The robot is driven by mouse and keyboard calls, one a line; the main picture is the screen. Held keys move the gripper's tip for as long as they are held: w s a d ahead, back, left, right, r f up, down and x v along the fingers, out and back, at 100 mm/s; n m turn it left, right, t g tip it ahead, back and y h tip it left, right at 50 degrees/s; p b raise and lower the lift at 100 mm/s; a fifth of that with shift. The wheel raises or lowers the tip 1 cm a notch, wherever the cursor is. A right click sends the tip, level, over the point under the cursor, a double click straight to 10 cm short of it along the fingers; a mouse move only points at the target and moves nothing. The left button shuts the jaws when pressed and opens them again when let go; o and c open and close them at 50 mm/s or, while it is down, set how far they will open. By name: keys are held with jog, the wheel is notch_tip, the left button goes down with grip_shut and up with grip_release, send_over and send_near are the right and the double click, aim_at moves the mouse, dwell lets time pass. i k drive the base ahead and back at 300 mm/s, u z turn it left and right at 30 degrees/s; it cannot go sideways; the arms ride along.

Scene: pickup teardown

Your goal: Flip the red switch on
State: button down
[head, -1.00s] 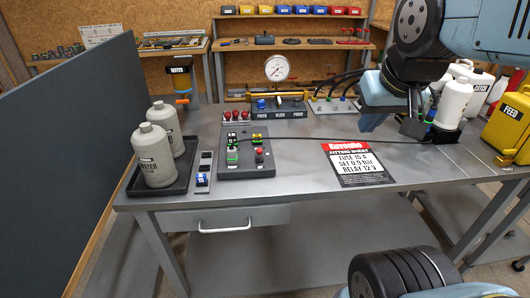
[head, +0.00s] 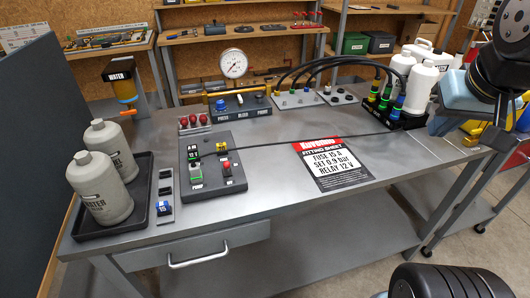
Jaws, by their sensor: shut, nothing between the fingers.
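A dark control board (head: 232,196) lies on the metal bench, left of the middle. My gripper (head: 437,124) is shut and empty at the right, partly hidden by my arm, well away from the board and near the black connector block.
Two grey bottles (head: 103,188) stand in a black tray (head: 139,217) at the left. A fitting sheet (head: 333,163) lies right of the board, with a cable crossing above it. Black hoses arch to the connector block (head: 408,117). A gauge (head: 233,64) stands behind. The bench's front middle is clear.

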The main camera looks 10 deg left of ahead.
aim_at(226, 165)
jog(key=z, duration=0.7)
jog(key=k, duration=2.25)
jog(key=u, duration=0.95)
jog(key=i, duration=1.05)
